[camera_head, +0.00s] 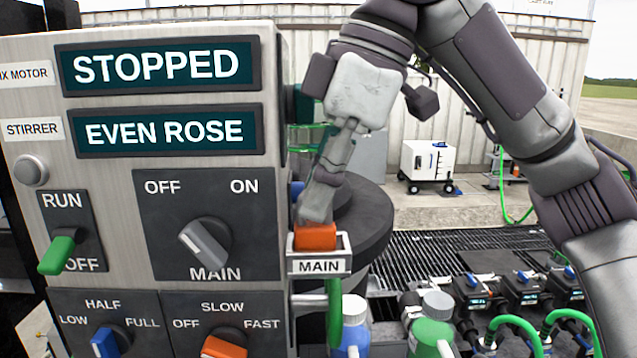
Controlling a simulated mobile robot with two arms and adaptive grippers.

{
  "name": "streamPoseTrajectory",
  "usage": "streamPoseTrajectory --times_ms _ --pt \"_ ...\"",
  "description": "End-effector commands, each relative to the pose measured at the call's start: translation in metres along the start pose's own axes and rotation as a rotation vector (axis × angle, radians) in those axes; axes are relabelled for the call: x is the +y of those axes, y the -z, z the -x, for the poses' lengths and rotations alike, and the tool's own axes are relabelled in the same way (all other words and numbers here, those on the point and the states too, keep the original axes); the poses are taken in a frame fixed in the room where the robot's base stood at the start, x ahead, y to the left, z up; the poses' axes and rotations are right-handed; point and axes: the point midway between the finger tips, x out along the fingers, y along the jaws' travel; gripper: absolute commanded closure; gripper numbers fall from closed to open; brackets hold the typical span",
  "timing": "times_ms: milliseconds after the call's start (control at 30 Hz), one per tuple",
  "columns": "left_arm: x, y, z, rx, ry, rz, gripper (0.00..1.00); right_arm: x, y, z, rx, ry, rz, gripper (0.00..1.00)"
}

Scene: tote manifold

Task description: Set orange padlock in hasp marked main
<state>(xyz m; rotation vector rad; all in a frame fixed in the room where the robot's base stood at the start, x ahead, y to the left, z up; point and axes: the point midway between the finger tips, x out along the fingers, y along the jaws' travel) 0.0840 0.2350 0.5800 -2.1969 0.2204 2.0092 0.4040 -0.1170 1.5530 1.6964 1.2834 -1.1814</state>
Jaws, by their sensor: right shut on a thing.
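The orange padlock (316,237) is at the right side of the control panel, directly above a white label reading MAIN. My right gripper (315,214) comes down from above and is shut on the padlock's top. A pale bracket (345,246) with the MAIN label (319,266) frames the padlock's lower part; this appears to be the hasp. The padlock's shackle is hidden, so I cannot tell whether it passes through the hasp. My left gripper is not in view.
Black valve units (525,290) stand beyond.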

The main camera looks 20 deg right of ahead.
Motion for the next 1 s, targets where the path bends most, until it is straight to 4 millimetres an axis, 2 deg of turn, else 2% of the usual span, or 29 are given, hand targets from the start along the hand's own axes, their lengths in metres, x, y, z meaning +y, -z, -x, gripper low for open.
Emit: streamPoseTrajectory --times_ms 300,333,467,500,833,1000 --pt "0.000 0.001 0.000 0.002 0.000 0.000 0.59 0.000 0.000 -0.001 0.001 0.000 -0.001 1.00" --pt "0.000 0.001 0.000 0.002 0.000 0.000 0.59 0.000 0.000 -0.001 0.001 0.000 -0.001 0.87" --pt "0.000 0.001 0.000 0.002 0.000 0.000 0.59 0.000 0.000 -0.001 0.001 0.000 -0.001 0.65" --pt "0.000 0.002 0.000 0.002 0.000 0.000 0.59 0.000 0.000 -0.001 0.001 0.000 -0.001 0.62" --pt "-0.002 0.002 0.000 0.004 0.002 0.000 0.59 0.000 0.000 0.003 0.001 0.000 -0.001 0.62" --pt "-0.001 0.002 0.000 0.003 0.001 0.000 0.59 0.000 0.000 0.025 0.003 -0.003 -0.003 0.62"
